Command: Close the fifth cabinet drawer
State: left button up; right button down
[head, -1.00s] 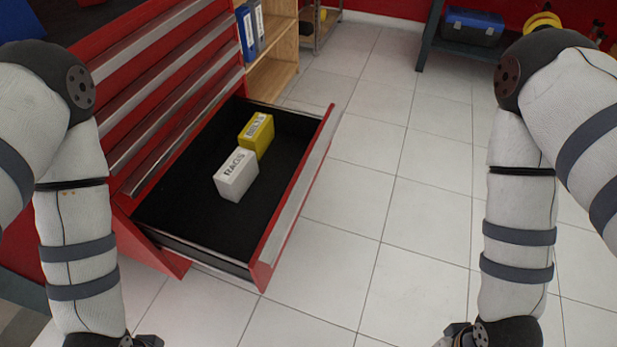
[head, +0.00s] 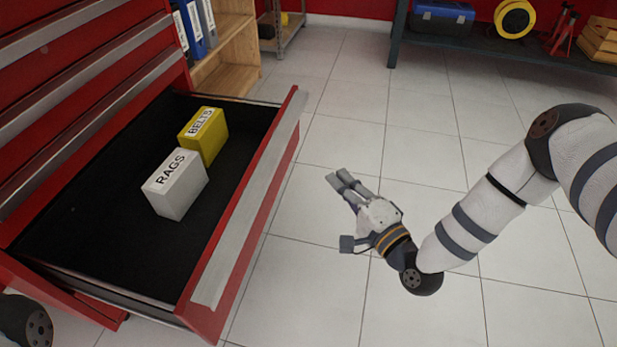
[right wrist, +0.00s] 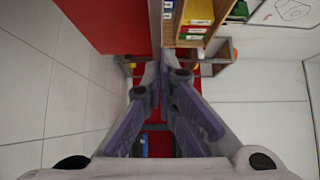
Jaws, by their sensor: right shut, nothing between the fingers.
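The red cabinet (head: 75,85) stands at the left in the head view, with its low drawer (head: 245,215) pulled far out and the drawers above it shut. The open drawer has a black inside, a red front and a pale metal handle strip along its top. A white RAGS box (head: 177,186) and a yellow BELTS box (head: 205,138) stand in it. My right gripper (head: 338,180) is shut and empty, in the air to the right of the drawer front and apart from it. It also shows in the right wrist view (right wrist: 160,70). My left gripper is out of view.
A wooden shelf (head: 228,60) with blue binders (head: 190,30) stands behind the cabinet. A dark bench (head: 470,48) at the back holds a blue toolbox (head: 443,14) and a yellow reel (head: 514,18). The tiled floor right of the drawer is clear.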

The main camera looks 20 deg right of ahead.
jog(key=b, duration=0.2)
send_near(287, 140)
jog(key=w+d, duration=0.2)
jog(key=w, duration=0.1)
jog(key=a, duration=0.1)
jog(key=w+a, duration=0.1)
jog(key=shift+w+a, duration=0.25)
jog(key=shift+a, duration=0.15)
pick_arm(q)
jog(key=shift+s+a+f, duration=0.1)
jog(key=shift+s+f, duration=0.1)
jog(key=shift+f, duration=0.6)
pick_arm(e)
jog(key=shift+a, duration=0.1)
